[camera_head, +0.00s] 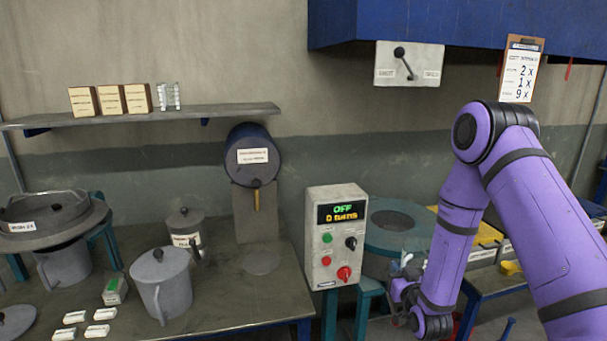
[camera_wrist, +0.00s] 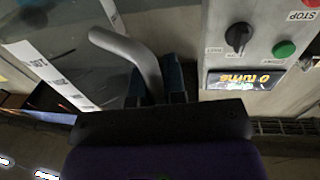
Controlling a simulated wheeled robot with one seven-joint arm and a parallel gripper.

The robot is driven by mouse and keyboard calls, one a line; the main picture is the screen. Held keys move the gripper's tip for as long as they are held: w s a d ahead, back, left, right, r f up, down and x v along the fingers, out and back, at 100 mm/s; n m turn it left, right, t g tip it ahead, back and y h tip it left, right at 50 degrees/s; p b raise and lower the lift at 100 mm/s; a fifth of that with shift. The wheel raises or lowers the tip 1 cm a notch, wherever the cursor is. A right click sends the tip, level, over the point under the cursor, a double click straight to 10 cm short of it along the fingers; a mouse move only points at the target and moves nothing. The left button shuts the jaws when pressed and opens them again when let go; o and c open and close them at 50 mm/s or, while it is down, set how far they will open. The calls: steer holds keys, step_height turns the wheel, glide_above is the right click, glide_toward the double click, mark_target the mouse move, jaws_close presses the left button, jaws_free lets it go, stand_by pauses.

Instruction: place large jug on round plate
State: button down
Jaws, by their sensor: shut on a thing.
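My gripper is shut on a grey curved bar (camera_wrist: 135,50), like a handle; its dark blue fingers (camera_wrist: 158,85) close around its lower end. I cannot tell what the bar belongs to. In the head view my gripper is low beside the teal round machine, its fingertips hard to make out. A flat round plate (camera_head: 262,263) lies below the blue drum dispenser (camera_head: 252,157).
A control box (camera_head: 337,238) reading OFF stands between the table and my arm; it is close by in the wrist view (camera_wrist: 262,45). The teal machine (camera_head: 395,240) is behind my gripper. White labelled blocks (camera_head: 100,314) and a green-white box (camera_head: 115,291) lie near the large jug.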

steer(key=d, duration=0.1)
steer(key=d+h, duration=0.1)
steer(key=d+m, duration=0.1)
steer(key=shift+w+d+r, duration=0.1)
steer(key=shift+w+d, duration=0.25)
steer(key=shift+w, duration=0.05)
steer(key=shift+d+h, duration=0.3)
steer(key=shift+h, duration=0.1)
steer(key=s+f, duration=0.5)
steer(key=f, duration=0.1)
steer(key=shift+s+f, duration=0.2)
steer(key=shift+f, duration=0.2)
